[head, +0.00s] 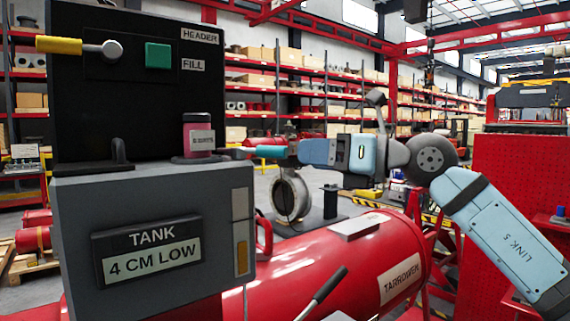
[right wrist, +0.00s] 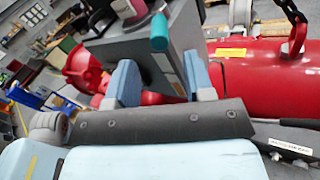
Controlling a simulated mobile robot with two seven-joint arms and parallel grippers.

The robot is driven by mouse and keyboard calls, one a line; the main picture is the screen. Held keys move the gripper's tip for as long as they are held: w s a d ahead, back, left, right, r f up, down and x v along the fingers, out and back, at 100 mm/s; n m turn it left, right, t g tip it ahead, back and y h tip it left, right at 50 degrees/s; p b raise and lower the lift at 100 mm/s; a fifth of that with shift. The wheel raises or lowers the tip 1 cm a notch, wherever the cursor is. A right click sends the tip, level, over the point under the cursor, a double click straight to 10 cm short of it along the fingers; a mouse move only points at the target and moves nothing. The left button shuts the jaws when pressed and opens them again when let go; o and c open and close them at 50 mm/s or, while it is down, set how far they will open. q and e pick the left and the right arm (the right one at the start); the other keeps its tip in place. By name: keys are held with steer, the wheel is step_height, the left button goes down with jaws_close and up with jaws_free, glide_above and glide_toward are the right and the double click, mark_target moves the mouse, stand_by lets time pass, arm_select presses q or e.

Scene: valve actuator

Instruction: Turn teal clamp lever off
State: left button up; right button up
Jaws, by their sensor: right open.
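A teal, rounded lever grip (right wrist: 160,32) shows at the top of the right wrist view, beyond my fingers and close to the grey housing. In the head view a square teal-green piece (head: 158,56) sits on the black panel beside the FILL label; I cannot tell whether it is the same part. My right gripper (head: 240,151) reaches in from the right, its tips near the pink jar on the grey housing. Its two blue fingers (right wrist: 162,82) are apart, with nothing clearly held between them. My left gripper is out of view.
The grey housing (head: 75,200) bears a TANK display (head: 148,254) and the pink jar (head: 198,135). A yellow-handled lever (head: 60,45) is on the black panel. A red tank (head: 330,262) and a dark-handled lever (head: 328,284) lie below my right arm.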

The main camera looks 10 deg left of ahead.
steer(key=shift+s+d+b, duration=0.25)
steer(key=shift+d, duration=1.1)
steer(key=shift+s+d+b, duration=0.25)
steer(key=shift+d, duration=1.05)
